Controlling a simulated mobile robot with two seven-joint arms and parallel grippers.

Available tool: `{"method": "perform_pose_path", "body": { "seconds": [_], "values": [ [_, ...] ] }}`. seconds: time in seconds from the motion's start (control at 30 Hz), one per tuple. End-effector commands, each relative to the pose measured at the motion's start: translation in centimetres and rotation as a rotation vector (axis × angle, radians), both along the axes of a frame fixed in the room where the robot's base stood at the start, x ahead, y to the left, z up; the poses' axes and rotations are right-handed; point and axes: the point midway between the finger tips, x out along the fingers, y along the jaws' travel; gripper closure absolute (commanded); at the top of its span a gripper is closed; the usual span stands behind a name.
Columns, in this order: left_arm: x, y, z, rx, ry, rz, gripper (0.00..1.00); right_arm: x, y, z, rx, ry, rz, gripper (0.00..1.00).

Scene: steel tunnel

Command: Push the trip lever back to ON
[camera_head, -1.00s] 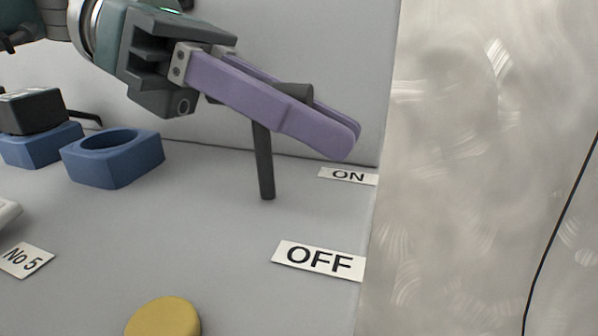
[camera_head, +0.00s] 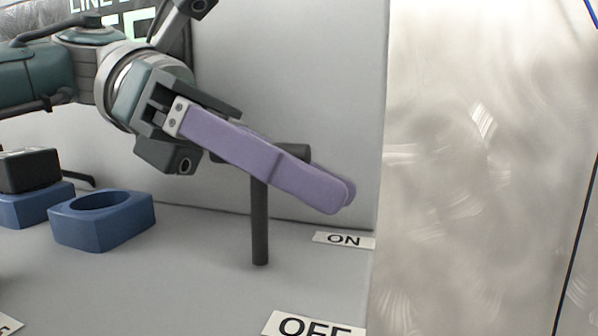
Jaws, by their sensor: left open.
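The trip lever (camera_head: 260,225) is a dark T-shaped handle. Its post stands near upright on the grey panel, level in the picture with the ON label (camera_head: 343,240) and behind the OFF label (camera_head: 315,326). My left gripper (camera_head: 343,196) has long purple fingers that reach down to the right across the lever's top. The near finger hides the middle of the crossbar, and the crossbar's right end shows above it. The fingers look close together from this angle, but the jaws are open. I cannot tell whether they touch the lever. My right gripper is out of view.
A blue ring-shaped block (camera_head: 102,220) stands at the left. A second blue block (camera_head: 38,204) with a black block (camera_head: 27,170) on top stands beside it. A grey wall rises behind the lever. Brushed steel (camera_head: 480,200) fills the right side.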

Motion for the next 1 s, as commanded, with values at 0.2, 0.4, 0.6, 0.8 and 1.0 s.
{"method": "perform_pose_path", "body": {
  "seconds": [0.2, 0.4, 0.6, 0.8, 1.0],
  "values": [
    [0.0, 0.0, 0.0, 0.0, 0.0, 0.0, 0.5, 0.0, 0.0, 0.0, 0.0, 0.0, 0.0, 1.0],
    [0.0, 0.0, 0.8, -0.002, -0.002, 0.0, 0.5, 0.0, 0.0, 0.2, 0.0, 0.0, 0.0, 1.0],
    [0.0, 0.0, 4.8, -0.001, -0.006, -0.001, 0.5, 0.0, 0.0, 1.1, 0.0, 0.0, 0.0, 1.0],
    [0.0, 0.0, 10.4, -0.001, -0.006, -0.001, 0.5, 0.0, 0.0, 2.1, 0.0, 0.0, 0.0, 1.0],
    [0.0, 0.0, 15.6, 0.0, -0.003, -0.001, 0.5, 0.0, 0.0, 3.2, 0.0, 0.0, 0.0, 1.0]
  ]
}}
